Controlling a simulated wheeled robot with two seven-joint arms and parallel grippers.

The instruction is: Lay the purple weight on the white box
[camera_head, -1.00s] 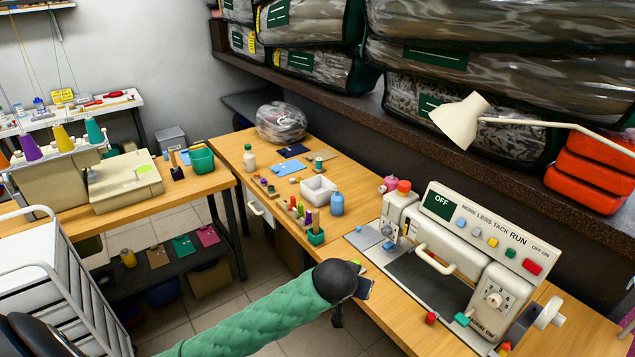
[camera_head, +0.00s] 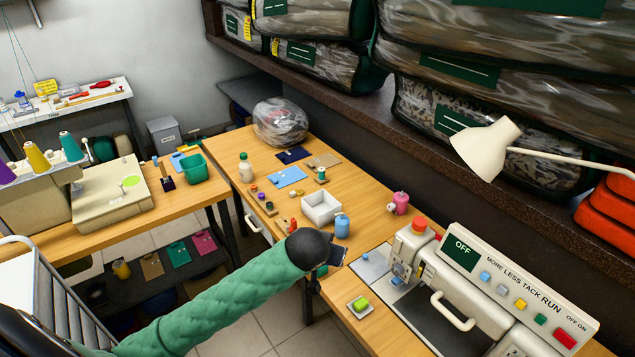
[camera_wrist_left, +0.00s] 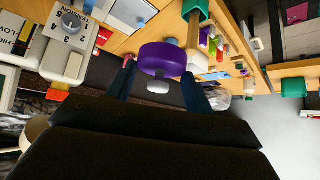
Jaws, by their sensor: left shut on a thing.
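The purple weight (camera_wrist_left: 162,58) is a round, thick disc between the two fingers of my left gripper in the left wrist view. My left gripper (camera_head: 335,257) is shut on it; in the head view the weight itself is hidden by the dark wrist. The white box (camera_head: 321,208) is a small open-topped box standing on the wooden table, above and slightly left of my left gripper in the head view. The gripper is apart from the box, nearer the table's front edge. My right gripper is not in view.
A small tray with a green item (camera_head: 360,304) lies at the front edge. A lamp (camera_head: 486,148) overhangs the right side.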

